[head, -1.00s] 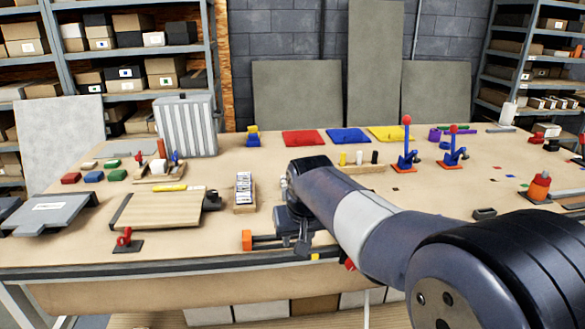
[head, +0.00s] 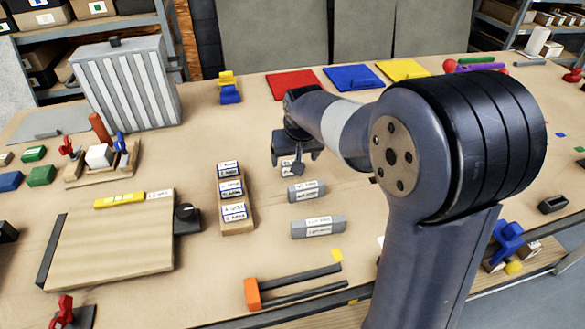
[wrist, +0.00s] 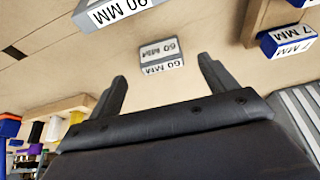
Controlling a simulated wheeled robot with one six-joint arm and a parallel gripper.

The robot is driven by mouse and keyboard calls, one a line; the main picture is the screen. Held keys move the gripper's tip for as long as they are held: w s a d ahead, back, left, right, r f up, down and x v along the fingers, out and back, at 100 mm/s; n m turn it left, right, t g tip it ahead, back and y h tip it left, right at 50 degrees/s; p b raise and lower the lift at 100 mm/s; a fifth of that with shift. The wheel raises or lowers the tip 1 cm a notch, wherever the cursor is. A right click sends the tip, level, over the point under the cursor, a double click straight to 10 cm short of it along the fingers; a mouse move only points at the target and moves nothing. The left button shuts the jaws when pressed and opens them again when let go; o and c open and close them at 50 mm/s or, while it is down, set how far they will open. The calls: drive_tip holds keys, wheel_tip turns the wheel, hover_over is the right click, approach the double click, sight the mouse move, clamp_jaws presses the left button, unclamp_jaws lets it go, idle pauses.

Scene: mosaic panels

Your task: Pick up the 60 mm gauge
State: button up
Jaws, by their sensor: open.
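The 60 mm gauge is a short grey block with a white label reading 60 MM; in the wrist view (wrist: 161,58) it lies on the table, framed between the fingertips and beyond them. In the wrist view my gripper (wrist: 162,80) is open, with both fingers apart and nothing held. My gripper hangs above the table, apart from the gauge.
The longer 90 mm gauge (wrist: 118,10) lies nearby, also in the head view (head: 318,228). A wooden holder (head: 237,228) with blue-edged labelled blocks stands to the left. An orange-ended tool (head: 252,294) lies near the front edge. Bare tabletop surrounds the gauges.

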drive_tip(key=x, duration=0.3)
drive_tip(key=shift+w+a+r, duration=0.1)
drive_tip(key=shift+w+r, duration=0.05)
drive_tip(key=shift+w, duration=0.15)
drive_tip(key=shift+w+f, duration=0.15)
drive_tip(key=shift+f, duration=0.35)
drive_tip(key=shift+c, duration=0.2)
drive_tip(key=c, duration=1.1)
